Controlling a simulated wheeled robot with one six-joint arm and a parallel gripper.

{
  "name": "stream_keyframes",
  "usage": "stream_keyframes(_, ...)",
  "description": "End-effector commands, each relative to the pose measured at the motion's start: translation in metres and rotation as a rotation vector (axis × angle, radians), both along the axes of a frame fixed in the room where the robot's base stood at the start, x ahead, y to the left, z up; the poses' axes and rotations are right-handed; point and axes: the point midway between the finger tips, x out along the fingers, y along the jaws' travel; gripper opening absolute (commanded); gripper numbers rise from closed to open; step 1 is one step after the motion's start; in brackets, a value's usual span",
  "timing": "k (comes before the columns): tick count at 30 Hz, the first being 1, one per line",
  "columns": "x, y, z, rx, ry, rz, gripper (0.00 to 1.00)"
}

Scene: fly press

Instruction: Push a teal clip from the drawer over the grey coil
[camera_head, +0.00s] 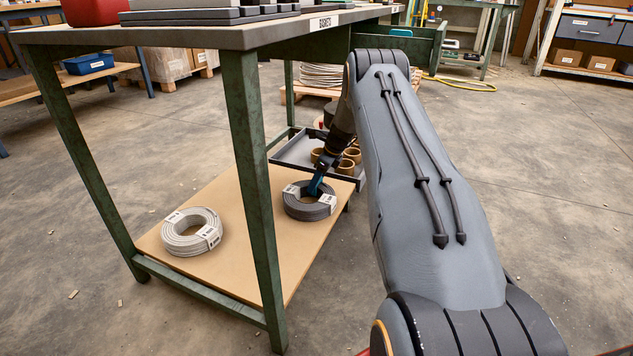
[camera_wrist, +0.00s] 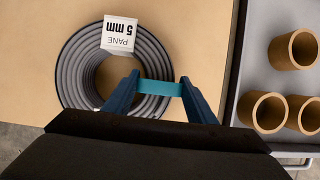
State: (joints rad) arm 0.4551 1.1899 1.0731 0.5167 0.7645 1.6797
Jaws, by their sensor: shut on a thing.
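The grey coil (camera_head: 296,207) lies flat on the lower shelf of the green bench. In the wrist view the coil (camera_wrist: 75,72) carries a white label reading "PANE 5 mm". My gripper (camera_head: 315,188) points down at the coil. In the wrist view its blue fingers (camera_wrist: 158,90) are shut on a teal clip (camera_wrist: 160,88). The clip lies across the coil's near right windings. I cannot tell whether it is pressed onto them or just above. The open drawer (camera_head: 425,48) under the bench top shows another teal piece (camera_head: 401,32).
A pale coil (camera_head: 178,240) lies on the shelf (camera_head: 240,255) left of the grey one. Bench legs (camera_head: 252,180) stand around the shelf.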

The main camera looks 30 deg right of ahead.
Motion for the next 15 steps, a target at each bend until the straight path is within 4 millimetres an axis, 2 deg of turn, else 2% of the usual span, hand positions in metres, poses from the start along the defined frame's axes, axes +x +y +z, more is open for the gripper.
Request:
stream_keyframes(14, 0.0001, -0.0001, -0.0037, 0.000, 0.000, 0.000, 0.30)
stream_keyframes(15, 0.0000, -0.0001, -0.0036, 0.000, 0.000, 0.000, 0.53)
